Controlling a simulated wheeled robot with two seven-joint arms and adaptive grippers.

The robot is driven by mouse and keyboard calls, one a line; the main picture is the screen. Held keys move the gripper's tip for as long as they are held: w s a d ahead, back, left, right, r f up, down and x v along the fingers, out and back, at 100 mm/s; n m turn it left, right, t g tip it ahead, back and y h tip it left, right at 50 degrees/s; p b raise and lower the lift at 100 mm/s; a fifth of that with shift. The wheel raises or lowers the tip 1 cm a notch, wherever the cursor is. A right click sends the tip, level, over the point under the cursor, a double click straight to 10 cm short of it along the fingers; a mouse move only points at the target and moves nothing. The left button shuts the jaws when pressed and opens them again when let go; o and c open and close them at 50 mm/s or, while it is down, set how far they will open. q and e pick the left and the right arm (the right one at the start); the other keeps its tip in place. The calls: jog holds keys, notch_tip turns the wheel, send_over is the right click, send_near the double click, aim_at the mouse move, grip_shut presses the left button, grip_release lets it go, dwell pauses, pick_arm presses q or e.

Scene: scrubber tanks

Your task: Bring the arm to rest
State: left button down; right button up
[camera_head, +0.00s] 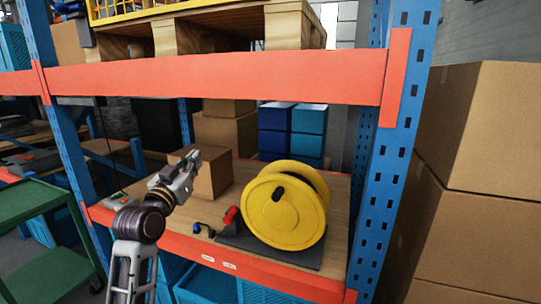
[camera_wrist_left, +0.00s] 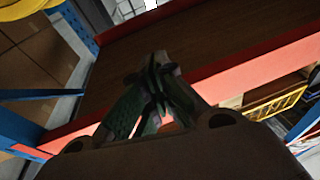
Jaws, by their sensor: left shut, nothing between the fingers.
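My left arm rises from the bottom left of the head view in front of the shelf. Its left gripper (camera_head: 191,160) points up and to the right, in front of a cardboard box (camera_head: 215,175) on the shelf board. I cannot tell whether it touches the box. In the left wrist view the left gripper's fingers (camera_wrist_left: 158,62) are together and hold nothing. Beyond them are a dark brown board and a red-orange beam (camera_wrist_left: 265,70). My right gripper is in neither view.
A yellow reel (camera_head: 285,208) stands on a dark base on the shelf, with a small red part (camera_head: 231,214) beside it. An orange beam (camera_head: 230,77) crosses above. Blue uprights (camera_head: 385,180) flank the bay. A green cart (camera_head: 40,215) is left; stacked cartons (camera_head: 480,200) are right.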

pick_arm(q)
jog(key=s+f+g+y, duration=0.1)
jog(key=s+f+g, duration=0.35)
jog(key=f, duration=0.95)
jog(key=s+f+g+y, duration=0.1)
jog(key=s+f+g, duration=0.4)
jog(key=f, duration=0.9)
jog(key=s+f+n+g+y, duration=0.1)
jog(key=s+f+g, duration=0.2)
jog(key=s+f, duration=0.75)
jog(key=s+f+g+y, duration=0.1)
jog(key=s+f+g, duration=0.45)
jog(key=s, duration=0.75)
jog(key=s+a+f, duration=0.1)
jog(key=s+f, duration=0.1)
jog(key=f, duration=1.5)
jog(key=s+a+f, duration=0.1)
jog(key=f, duration=1.7)
jog(key=s+a+f, duration=0.2)
jog(key=s+f, duration=0.7)
jog(key=s, duration=0.1)
jog(key=s+a+f, duration=0.2)
jog(key=s+f, duration=0.8)
jog(key=s, duration=0.1)
jog(key=shift+s+a+m+g, duration=0.3)
jog(key=shift+a+g, duration=0.1)
